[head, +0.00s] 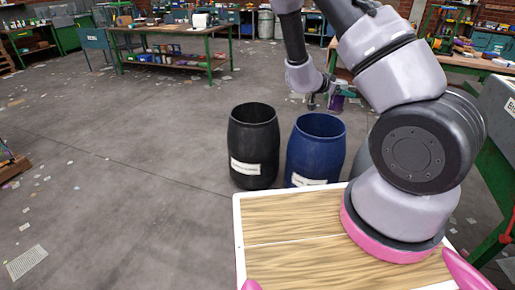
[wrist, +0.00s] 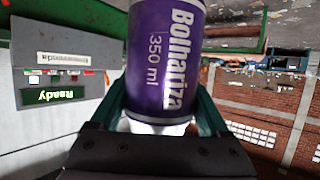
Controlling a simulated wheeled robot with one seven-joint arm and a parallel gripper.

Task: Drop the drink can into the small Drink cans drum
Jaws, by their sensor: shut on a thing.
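A purple drink can with white lettering reading "350 ml" (wrist: 165,45) fills the middle of the wrist view. My gripper (wrist: 162,100) is shut on it, with one green finger on each side. In the head view the can (head: 338,102) is small and partly covered by my gripper (head: 328,94), held up beyond the drums. A black drum (head: 253,140) and a blue drum (head: 315,150) stand side by side on the floor, both open at the top. Each has a white label too small to read, so I cannot tell which is for drink cans.
My wooden-topped base is in front of the drums. A green workbench (head: 175,35) stands at the back left, and another bench (head: 475,60) at the right. The floor (head: 120,180) left of the drums is open, with scattered scraps.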

